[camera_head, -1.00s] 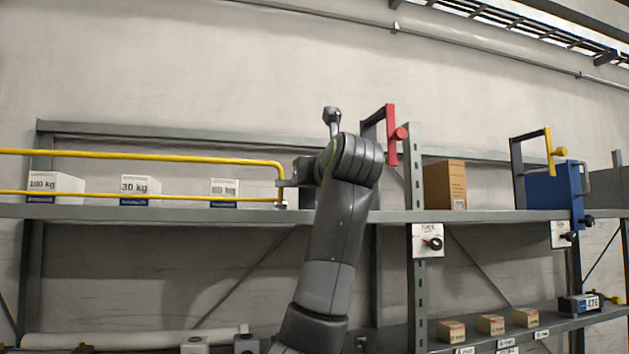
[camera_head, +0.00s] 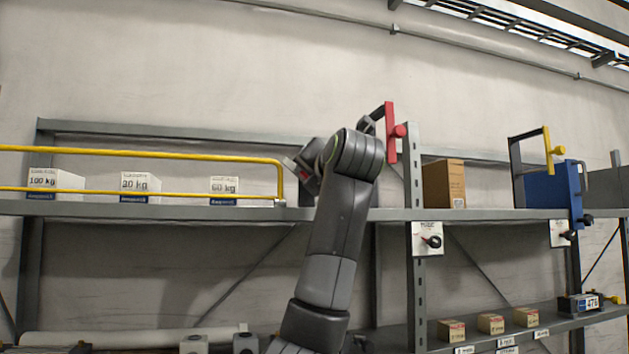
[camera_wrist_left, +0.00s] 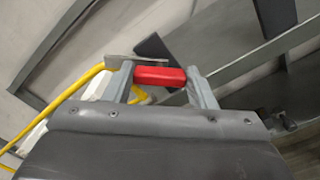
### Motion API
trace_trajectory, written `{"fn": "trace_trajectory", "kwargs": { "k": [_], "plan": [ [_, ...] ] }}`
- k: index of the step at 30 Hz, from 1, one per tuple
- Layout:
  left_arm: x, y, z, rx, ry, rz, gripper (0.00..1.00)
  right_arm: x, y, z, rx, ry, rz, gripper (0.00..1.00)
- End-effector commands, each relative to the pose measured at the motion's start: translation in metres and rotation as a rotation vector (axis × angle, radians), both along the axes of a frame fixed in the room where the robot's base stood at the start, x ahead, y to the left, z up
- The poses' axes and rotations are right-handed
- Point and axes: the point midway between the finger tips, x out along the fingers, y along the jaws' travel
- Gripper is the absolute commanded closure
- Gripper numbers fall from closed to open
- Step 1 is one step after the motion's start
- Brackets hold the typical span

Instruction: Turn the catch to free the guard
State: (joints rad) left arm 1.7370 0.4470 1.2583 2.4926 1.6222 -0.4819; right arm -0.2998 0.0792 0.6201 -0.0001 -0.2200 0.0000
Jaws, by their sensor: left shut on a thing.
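The guard (camera_head: 150,150) is a yellow two-rail bar across the front of the upper shelf at the left; its right end comes down beside my left gripper (camera_head: 296,167). In the left wrist view my left gripper (camera_wrist_left: 161,80) is shut on a short red piece, seemingly the catch (camera_wrist_left: 160,76), lying crosswise between the fingers. A grey plate lies just beyond it, and the yellow guard (camera_wrist_left: 80,83) curves past on the left. In the head view the wrist is tilted and my arm hides most of the catch. My right gripper is in neither view.
Weight boxes (camera_head: 141,186) stand behind the guard. Right of my arm are a red handle (camera_head: 391,133) with a round knob, a brown box (camera_head: 444,184), a blue case (camera_head: 553,187) and a yellow handle (camera_head: 548,152). Small boxes (camera_head: 490,323) sit on the lower shelf.

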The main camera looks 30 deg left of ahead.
Motion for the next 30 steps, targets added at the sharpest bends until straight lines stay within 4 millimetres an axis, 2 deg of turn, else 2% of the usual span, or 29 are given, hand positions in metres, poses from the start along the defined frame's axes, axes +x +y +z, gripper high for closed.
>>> {"fn": "trace_trajectory", "kwargs": {
  "k": [18, 30],
  "plan": [
    [0.001, -0.001, -0.002, 0.372, 0.432, -0.001, 0.72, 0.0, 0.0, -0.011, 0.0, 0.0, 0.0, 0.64],
    [0.001, -0.001, -0.003, 0.528, 0.616, -0.001, 0.72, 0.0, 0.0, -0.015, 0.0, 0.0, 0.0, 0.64]
  ]
}}
